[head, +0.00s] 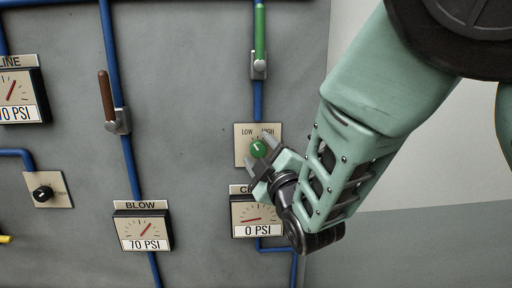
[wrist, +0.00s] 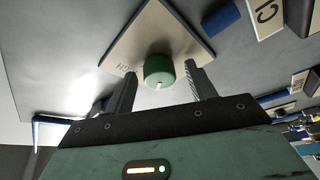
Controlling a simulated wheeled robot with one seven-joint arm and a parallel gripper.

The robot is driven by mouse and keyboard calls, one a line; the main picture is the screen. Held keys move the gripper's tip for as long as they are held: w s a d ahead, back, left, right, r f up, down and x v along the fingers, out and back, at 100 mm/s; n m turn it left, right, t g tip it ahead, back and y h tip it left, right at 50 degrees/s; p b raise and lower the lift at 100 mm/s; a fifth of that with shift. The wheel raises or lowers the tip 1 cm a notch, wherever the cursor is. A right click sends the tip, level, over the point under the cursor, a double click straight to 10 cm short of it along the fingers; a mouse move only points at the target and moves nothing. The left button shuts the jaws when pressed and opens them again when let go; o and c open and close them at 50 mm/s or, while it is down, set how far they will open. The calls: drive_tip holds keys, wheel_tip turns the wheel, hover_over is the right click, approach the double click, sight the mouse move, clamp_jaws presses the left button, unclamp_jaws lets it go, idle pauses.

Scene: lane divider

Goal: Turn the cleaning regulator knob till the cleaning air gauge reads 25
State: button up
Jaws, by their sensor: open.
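The green regulator knob (head: 259,149) sits on a beige plate (head: 243,158) marked LOW and HIGH, with a white pointer line on its face. In the wrist view the knob (wrist: 158,70) lies between the two fingertips of my gripper (wrist: 160,82), with a gap on each side. My gripper (head: 268,166) is open, close in front of the plate in the head view. Below it is the gauge (head: 240,213), its label partly hidden by my gripper and starting with "Cl". It reads 0 PSI, with its red needle pointing left.
A green-handled valve (head: 260,35) stands above the plate on a blue pipe. To the left are a brown-handled valve (head: 105,95), the BLOW gauge (head: 143,230) at 70 PSI, a black knob (head: 43,193) and the LINE gauge (head: 18,98).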

drive_tip(key=shift+c, duration=0.4)
drive_tip(key=c, duration=0.9)
